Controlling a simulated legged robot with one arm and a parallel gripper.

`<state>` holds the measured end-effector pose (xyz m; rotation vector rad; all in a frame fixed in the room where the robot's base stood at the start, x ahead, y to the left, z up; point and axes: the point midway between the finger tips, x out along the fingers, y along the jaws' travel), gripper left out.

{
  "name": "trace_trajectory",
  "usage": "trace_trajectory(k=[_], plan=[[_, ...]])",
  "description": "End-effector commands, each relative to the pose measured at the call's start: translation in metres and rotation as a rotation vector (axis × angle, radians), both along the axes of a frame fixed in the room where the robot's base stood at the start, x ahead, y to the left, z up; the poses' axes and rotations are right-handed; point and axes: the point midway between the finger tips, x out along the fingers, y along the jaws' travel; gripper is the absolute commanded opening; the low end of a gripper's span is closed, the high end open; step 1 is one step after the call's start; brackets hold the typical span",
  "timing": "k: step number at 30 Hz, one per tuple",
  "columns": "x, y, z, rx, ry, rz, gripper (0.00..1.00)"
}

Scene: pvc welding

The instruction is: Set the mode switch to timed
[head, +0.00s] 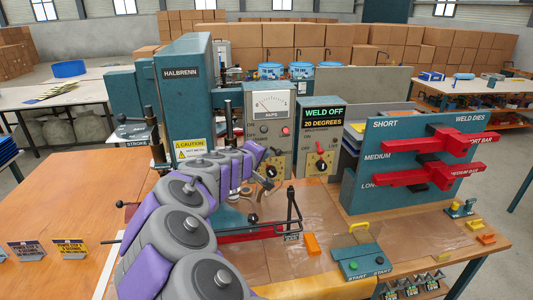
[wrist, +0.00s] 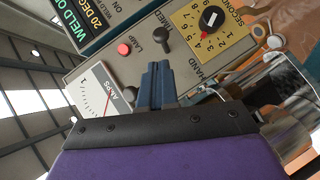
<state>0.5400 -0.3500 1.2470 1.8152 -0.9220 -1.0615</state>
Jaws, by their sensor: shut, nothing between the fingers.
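The control box with the amps meter (head: 268,104) stands in the middle of the head view. In the wrist view its face is tilted, with the amps meter (wrist: 92,106) at left. A black ball-ended lever (wrist: 165,45), which looks like the mode switch, sticks out between the red lamp (wrist: 124,48) and the yellow seconds dial (wrist: 211,19).
The weld display box (head: 322,115) reads WELD OFF, 20 DEGREES. A blue rack (head: 385,180) with red bars stands at right. A green start-button box (head: 358,260) and an orange block (head: 312,244) lie on the front table. The table's left side is mostly clear.

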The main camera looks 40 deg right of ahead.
Motion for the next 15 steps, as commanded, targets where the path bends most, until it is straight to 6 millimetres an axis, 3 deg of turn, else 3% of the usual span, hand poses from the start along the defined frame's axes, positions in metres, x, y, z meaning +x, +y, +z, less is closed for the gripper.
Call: trace_trajectory(k=[9,15], plan=[[-0.043,0.022,0.016,0.005,0.0,0.001,0.0],[-0.06,0.035,0.023,0.002,-0.001,0.002,0.0]])
